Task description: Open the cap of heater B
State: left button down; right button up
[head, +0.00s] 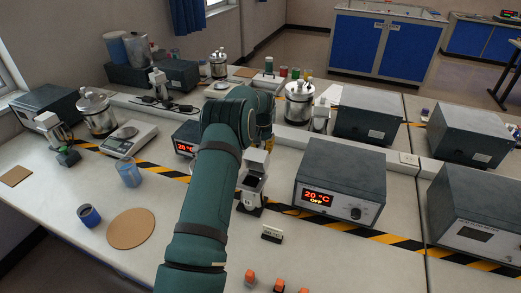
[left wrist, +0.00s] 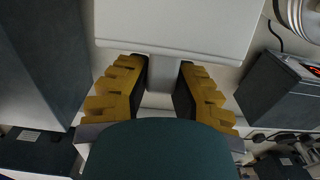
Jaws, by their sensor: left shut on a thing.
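A small white device with a dark front (head: 251,186) stands just right of my left arm in the head view. It fits heater B, but the sign in front of it is too small to read. Its white upper part (head: 256,160) is raised at the back. My left gripper (head: 268,144) is just behind and above it, mostly hidden by my arm. In the left wrist view the yellow fingers of my left gripper (left wrist: 162,72) are shut on a pale stem or tab (left wrist: 161,74) below a wide white panel (left wrist: 180,25), likely the cap. My right gripper is out of view.
A grey box reading 20 °C OFF (head: 340,180) stands close on the right. A small sign (head: 272,234) is in front. A metal pot (head: 298,102) stands behind.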

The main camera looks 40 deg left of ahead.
pick_arm(q)
jog(key=shift+w+a+f, duration=0.1)
jog(key=shift+w+f, duration=0.3)
jog(key=shift+f, duration=0.15)
jog(key=c, duration=0.8)
grip_release()
jog(key=shift+w, duration=0.1)
notch_tip(320, 180, up, 12)
jog(key=shift+f, duration=0.1)
jog(key=shift+c, duration=0.3)
